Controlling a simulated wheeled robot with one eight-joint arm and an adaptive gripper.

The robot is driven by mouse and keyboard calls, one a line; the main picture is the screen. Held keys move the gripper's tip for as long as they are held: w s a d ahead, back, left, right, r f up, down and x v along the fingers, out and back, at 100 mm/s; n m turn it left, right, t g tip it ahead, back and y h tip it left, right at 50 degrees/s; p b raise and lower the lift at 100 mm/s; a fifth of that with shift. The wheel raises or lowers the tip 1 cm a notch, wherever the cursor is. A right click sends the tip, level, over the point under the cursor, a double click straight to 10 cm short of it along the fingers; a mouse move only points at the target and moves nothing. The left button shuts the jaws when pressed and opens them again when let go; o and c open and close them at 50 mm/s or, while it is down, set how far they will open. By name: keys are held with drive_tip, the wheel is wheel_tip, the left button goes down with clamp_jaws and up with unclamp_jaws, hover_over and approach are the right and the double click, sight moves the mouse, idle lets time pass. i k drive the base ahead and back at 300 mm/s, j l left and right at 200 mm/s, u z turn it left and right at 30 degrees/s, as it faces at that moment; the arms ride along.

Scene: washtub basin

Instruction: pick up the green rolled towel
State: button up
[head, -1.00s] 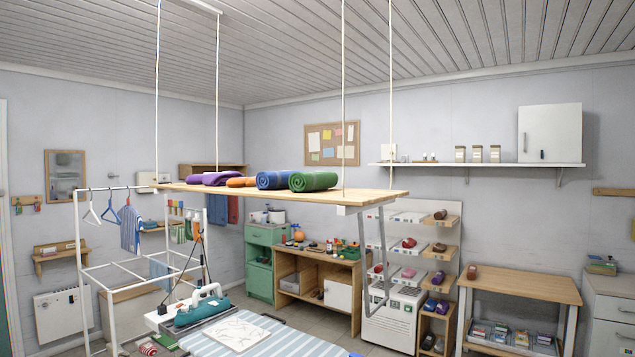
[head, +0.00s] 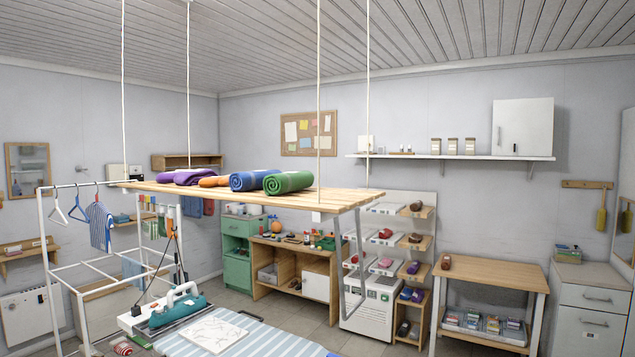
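The green rolled towel (head: 289,182) lies on a wooden board (head: 343,197) that hangs from several cords. It is the rightmost of a row of rolled towels, with its spiral end facing me. A blue rolled towel (head: 248,181) lies right beside it on the left. An orange towel (head: 214,181) and a purple towel (head: 182,177) lie further left. My gripper does not show in the head view.
The cords (head: 319,100) rise from the board to the ceiling. Below stand an ironing board (head: 262,340) with a teal iron (head: 176,307) and a white drying rack (head: 60,280). The board's right end is bare. A wooden table (head: 492,275) stands at the right.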

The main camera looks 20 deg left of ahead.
sight(279, 184)
drive_tip(key=j+z, duration=0.4)
drive_tip(key=j, duration=0.15)
drive_tip(key=j+z, duration=0.35)
drive_tip(key=j, duration=0.25)
drive_tip(key=i, duration=0.05)
